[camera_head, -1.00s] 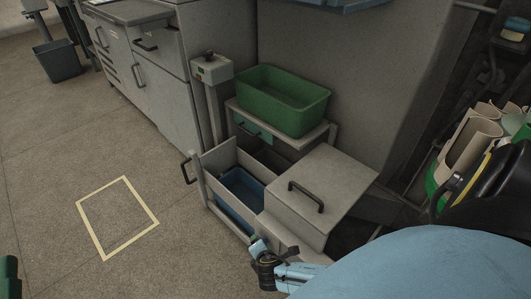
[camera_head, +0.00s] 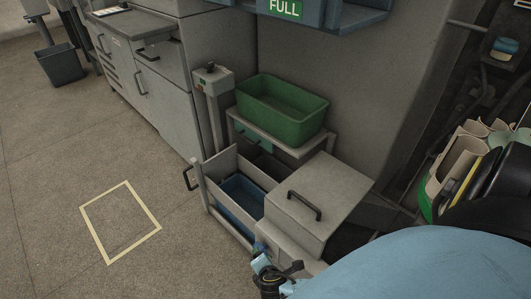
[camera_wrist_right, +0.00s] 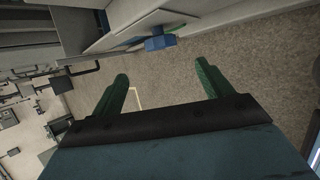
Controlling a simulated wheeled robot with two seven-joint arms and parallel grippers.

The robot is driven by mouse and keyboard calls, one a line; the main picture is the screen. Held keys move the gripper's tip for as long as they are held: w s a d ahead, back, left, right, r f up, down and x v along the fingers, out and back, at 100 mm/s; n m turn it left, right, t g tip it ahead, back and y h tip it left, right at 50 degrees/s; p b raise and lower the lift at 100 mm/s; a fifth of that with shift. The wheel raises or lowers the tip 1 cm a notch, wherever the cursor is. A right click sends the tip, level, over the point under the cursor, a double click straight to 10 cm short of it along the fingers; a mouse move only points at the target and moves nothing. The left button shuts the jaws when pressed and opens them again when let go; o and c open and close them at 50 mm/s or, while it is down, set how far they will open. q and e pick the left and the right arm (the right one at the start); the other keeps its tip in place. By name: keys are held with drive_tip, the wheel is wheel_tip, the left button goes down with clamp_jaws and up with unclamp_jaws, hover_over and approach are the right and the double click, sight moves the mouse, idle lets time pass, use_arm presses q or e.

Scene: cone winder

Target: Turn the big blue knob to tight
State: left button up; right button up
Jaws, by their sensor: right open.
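The big blue knob (camera_wrist_right: 160,42) shows in the right wrist view, on the edge of a pale grey machine part, with a green patch beside it. My right gripper (camera_wrist_right: 164,82) is open and empty. Its two green fingers are spread apart, with bare floor between and beyond them. The knob appears above the gap between the fingers, apart from both. In the head view a blue and black jointed part (camera_head: 268,275) shows at the bottom centre, by the grey housing; I cannot make out the knob clearly there. My left gripper is not in view.
A grey lidded box (camera_head: 318,200) with a black handle stands beside an open drawer holding a blue bin (camera_head: 243,196). A green tub (camera_head: 283,112) sits on a stand behind. Yellow-outlined floor (camera_head: 120,222) at left is clear.

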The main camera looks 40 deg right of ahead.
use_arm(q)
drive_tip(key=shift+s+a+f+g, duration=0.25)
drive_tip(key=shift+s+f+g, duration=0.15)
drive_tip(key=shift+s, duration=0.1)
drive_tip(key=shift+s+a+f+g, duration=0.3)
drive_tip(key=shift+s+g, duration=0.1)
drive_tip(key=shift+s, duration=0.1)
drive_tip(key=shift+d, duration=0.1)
